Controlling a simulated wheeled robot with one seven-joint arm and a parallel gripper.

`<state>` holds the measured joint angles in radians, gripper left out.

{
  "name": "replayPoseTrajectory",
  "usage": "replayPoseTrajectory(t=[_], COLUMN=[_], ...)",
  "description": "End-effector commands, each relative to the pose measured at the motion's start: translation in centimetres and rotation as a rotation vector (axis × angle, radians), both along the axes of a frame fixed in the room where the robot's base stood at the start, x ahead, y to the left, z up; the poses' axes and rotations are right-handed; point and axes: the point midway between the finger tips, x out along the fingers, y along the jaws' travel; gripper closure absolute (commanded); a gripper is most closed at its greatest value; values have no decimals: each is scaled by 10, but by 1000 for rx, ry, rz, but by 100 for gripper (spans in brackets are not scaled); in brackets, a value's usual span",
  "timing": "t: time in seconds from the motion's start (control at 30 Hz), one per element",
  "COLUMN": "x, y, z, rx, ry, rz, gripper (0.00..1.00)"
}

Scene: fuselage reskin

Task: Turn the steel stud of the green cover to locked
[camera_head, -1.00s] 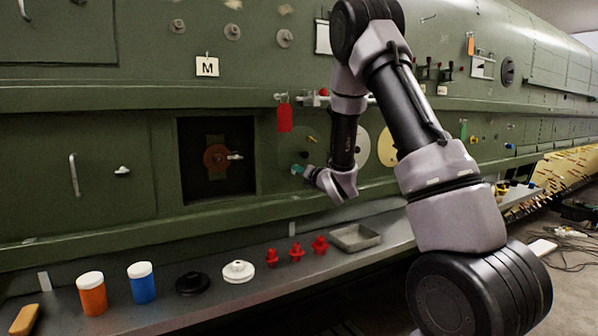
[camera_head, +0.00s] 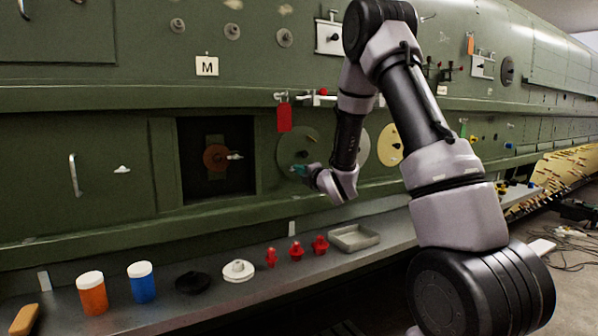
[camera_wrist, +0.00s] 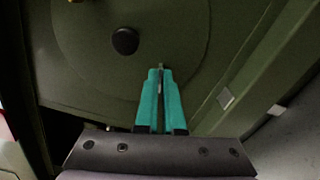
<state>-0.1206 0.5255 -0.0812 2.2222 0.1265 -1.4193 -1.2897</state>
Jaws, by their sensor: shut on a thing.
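The green cover (camera_head: 290,145) is a round disc on the fuselage side, partly hidden behind my arm. In the wrist view the green cover (camera_wrist: 185,35) fills the upper part, with a black knob (camera_wrist: 125,41) on it. My gripper (camera_head: 298,170) is at the cover's lower part in the head view. In the wrist view my gripper's teal fingers (camera_wrist: 160,72) are shut on the small steel stud (camera_wrist: 160,66) near the cover's rim. Only a thin piece of the stud shows between the fingertips; whether it stands at locked cannot be told.
A red tag (camera_head: 284,117) hangs above left of the cover. A dark square opening (camera_head: 188,150) lies to the left, and a yellow disc (camera_head: 390,145) to the right. Below, a grey shelf (camera_head: 215,300) carries bottles, red plugs and a tray (camera_head: 354,238).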

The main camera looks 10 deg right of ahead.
Motion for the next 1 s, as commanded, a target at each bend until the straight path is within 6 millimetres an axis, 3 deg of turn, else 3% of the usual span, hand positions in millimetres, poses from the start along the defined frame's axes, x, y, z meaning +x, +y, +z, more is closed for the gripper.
replayPoseTrajectory(t=[0.6, 1.0], x=[0, 0], y=[-1, -1], z=[-3, -4], rx=[543, 769], ry=[176, 249], rz=[-4, -4], gripper=[100, 100])
